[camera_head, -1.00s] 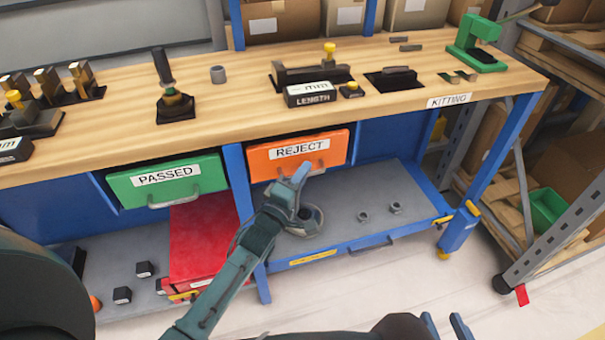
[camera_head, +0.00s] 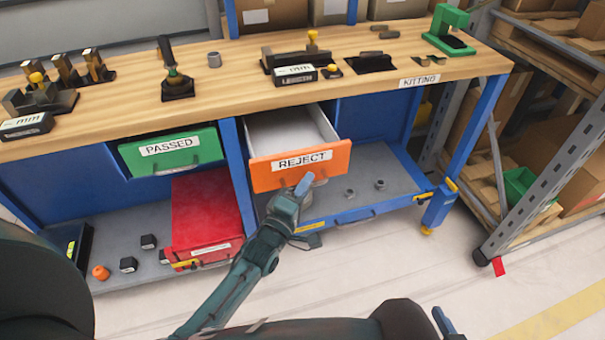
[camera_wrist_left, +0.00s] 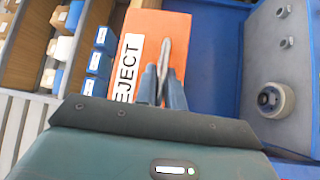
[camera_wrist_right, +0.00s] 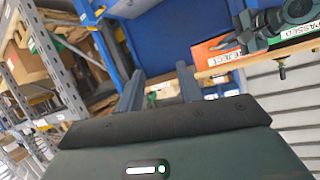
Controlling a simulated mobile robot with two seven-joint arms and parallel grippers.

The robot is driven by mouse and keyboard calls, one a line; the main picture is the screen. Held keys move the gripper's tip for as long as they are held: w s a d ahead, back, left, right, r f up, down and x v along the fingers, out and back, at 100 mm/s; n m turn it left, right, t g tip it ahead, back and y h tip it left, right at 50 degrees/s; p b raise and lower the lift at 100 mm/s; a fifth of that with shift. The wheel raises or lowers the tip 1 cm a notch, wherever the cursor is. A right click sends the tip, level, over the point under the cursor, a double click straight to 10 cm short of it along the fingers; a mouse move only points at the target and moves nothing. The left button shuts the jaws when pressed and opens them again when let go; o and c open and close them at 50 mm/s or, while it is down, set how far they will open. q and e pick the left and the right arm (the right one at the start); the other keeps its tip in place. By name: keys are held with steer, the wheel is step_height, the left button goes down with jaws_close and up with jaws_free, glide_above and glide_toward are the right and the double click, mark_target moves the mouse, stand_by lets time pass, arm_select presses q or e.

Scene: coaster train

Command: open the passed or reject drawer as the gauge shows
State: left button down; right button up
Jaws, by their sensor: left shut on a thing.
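The orange REJECT drawer (camera_head: 300,168) is pulled out from under the bench; its pale inside looks empty. It also shows in the left wrist view (camera_wrist_left: 165,28). My left gripper (camera_head: 303,187) is at its front, shut on the drawer handle (camera_wrist_left: 165,55). My right gripper (camera_wrist_right: 160,88) is open and empty, away from the bench.
The wooden bench top (camera_head: 225,95) carries several fixtures and a green press (camera_head: 450,30). Below are a red box (camera_head: 205,215) and a grey shelf (camera_head: 345,202) with rings. A metal rack (camera_head: 545,130) stands at the right. The floor in front is clear.

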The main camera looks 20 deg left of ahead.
arm_select(q)
steer(key=shift+s+d+p, duration=0.35)
steer(key=shift+s+d, duration=0.25)
steer(key=shift+s, duration=0.35)
steer(key=shift+s+d, duration=0.4)
steer(key=shift+s, duration=0.2)
steer(key=c, duration=1.8)
jaws_free()
steer(key=shift+o, duration=0.2)
arm_select(e)
steer(key=shift+w+a+f+g, duration=0.15)
steer(key=shift+a+g, duration=0.15)
